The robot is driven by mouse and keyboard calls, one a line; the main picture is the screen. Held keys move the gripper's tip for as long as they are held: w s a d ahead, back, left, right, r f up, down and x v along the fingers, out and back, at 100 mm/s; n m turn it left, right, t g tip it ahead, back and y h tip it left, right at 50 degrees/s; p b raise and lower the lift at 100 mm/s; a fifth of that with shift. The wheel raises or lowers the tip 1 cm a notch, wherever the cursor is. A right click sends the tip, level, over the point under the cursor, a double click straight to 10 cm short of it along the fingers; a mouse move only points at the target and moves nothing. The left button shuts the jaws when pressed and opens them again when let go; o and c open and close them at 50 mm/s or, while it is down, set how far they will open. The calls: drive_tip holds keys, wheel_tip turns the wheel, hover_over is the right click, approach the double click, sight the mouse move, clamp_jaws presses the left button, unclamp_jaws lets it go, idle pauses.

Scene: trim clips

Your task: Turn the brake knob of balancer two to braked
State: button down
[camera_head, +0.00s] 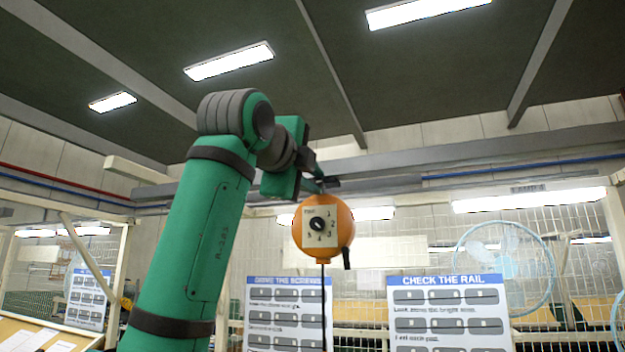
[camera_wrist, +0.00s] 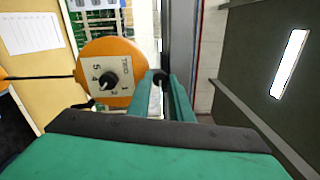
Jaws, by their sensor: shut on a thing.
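One orange round balancer (camera_head: 342,232) hangs below a grey rail in the head view; its cable runs down. It also shows in the wrist view (camera_wrist: 124,52), turned sideways. Its pale face plate carries numbers around a black dial (camera_head: 318,223). No label tells me which balancer it is. My gripper (camera_head: 322,182) is just above the balancer. In the wrist view its two green fingers (camera_wrist: 160,88) are closed around a small dark part (camera_wrist: 159,77) by the balancer's top. Most of that part is hidden, so I cannot tell whether it is the brake knob or how it is turned.
The grey rail (camera_head: 400,186) runs close behind my gripper. A short black piece (camera_head: 346,260) sticks out at the balancer's lower right. Sign boards (camera_head: 450,315), wire mesh and a blue fan (camera_head: 505,265) stand behind. The space right of the balancer looks open.

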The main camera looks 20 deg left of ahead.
drive_tip(key=c, duration=1.6)
unclamp_jaws()
drive_tip(key=s, duration=1.1)
drive_tip(key=shift+a+f, duration=0.15)
drive_tip(key=shift+a, duration=0.05)
